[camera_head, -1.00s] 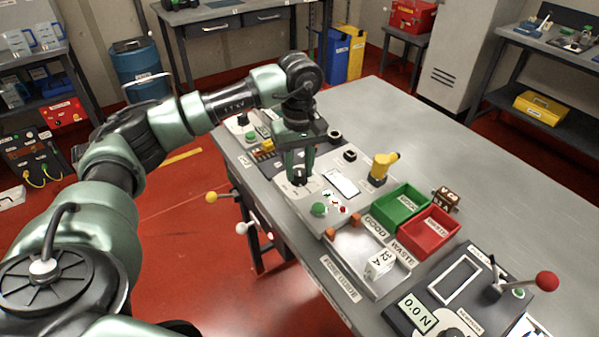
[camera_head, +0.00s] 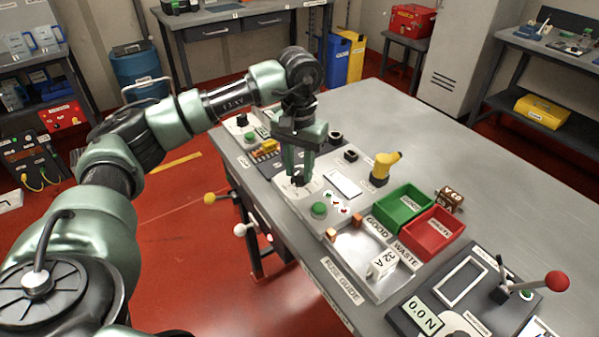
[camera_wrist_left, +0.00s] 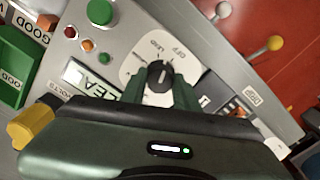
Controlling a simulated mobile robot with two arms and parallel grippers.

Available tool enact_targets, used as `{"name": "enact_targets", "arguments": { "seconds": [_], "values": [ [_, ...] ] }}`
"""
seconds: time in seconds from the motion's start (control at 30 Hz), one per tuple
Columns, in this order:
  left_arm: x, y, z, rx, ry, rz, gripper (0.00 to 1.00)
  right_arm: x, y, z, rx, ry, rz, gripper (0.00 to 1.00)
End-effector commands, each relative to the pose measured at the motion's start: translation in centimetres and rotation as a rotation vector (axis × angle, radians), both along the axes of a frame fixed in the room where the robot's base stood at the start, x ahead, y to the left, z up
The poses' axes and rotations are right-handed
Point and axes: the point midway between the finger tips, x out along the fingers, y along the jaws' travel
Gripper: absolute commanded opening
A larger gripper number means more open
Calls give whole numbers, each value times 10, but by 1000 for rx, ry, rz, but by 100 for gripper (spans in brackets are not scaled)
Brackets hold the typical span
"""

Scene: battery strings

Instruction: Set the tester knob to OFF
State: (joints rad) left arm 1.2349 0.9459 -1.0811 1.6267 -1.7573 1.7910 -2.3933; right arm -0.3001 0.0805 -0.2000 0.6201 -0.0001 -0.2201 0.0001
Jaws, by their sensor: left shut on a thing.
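My left gripper (camera_head: 298,180) points down onto the knob. In the left wrist view its two green fingers (camera_wrist_left: 160,92) close on the knob from both sides. The pointer direction is hard to read. My right gripper is out of view.
A lever device (camera_head: 462,287) is at front right. The table's back is clear.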

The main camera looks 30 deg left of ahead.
Motion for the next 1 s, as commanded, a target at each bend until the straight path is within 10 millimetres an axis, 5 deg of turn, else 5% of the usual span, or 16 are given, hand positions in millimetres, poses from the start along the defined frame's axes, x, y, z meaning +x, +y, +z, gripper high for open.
{"name": "enact_targets", "arguments": {
  "seconds": [0.27,0.53,0.8,0.83,0.87,0.9,1.0],
  "values": [
    [0,0,0,1,1,-16,0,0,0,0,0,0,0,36],
    [0,0,-1,1,2,-302,0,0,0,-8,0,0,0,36],
    [-1,0,0,1,2,-356,0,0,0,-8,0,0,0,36],
    [-1,0,0,1,2,-356,33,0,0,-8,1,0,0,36],
    [-1,0,0,1,2,-355,41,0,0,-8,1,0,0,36],
    [-1,0,0,1,2,-355,49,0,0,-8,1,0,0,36],
    [0,0,0,0,2,-354,49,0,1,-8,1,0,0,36]
  ]
}}
